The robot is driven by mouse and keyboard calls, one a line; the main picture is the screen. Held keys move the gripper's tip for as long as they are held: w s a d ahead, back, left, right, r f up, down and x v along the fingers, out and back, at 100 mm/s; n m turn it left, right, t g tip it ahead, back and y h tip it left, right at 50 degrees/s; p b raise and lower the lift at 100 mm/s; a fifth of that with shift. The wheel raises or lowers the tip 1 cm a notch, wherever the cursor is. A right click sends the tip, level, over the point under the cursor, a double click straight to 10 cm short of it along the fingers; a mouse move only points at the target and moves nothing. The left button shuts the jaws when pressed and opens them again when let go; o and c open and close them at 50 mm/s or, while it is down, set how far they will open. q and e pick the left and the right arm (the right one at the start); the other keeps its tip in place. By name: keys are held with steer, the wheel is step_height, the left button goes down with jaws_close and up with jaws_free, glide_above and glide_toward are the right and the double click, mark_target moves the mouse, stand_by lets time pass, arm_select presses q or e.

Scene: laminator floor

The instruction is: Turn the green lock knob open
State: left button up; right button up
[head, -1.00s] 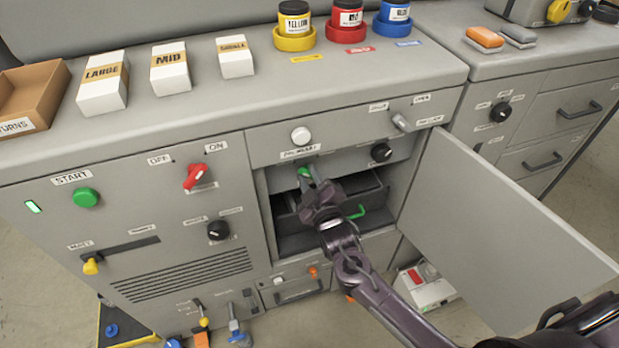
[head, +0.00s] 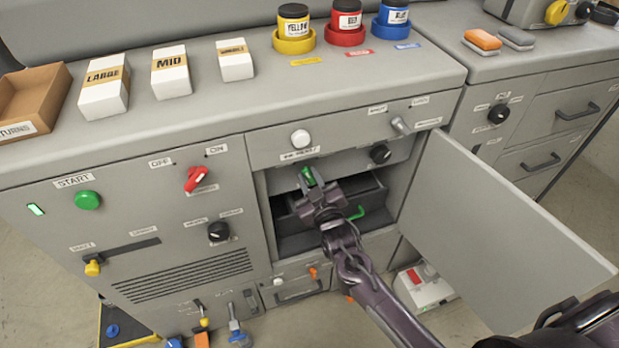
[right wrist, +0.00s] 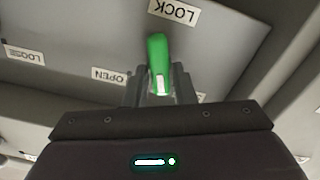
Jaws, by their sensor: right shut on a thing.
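The green lock knob (head: 307,174) is inside the open cabinet bay, on the panel under the white button. In the right wrist view, the knob (right wrist: 157,58) is a green lever with a white mark near its lower end. It points up, its top end just below and left of the LOCK label (right wrist: 174,11). The OPEN label (right wrist: 108,77) lies to its left. My right gripper (head: 312,180) is shut on the knob, with its fingers (right wrist: 161,82) on either side of the lower part. My left gripper is not in view.
The open cabinet door (head: 500,235) stands right of my right arm. A green handle (head: 355,213) sits lower in the bay, close to my right gripper. A LOOSE label (right wrist: 25,55) is further left of OPEN.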

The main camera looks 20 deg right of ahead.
steer(key=m, duration=0.3)
steer(key=m+p, duration=0.1)
steer(key=m, duration=0.2)
steer(key=shift+d+m, duration=0.2)
steer(key=shift+m, duration=0.1)
steer(key=m, duration=0.3)
steer(key=m+p, duration=0.1)
steer(key=m, duration=0.2)
steer(key=shift+d+f, duration=0.15)
steer(key=shift+d, duration=0.05)
steer(key=shift+m, duration=0.4)
steer(key=o, duration=1)
steer(key=shift+s+d+b, duration=0.15)
steer(key=shift+s+b, duration=0.2)
steer(key=shift+s, duration=3.55)
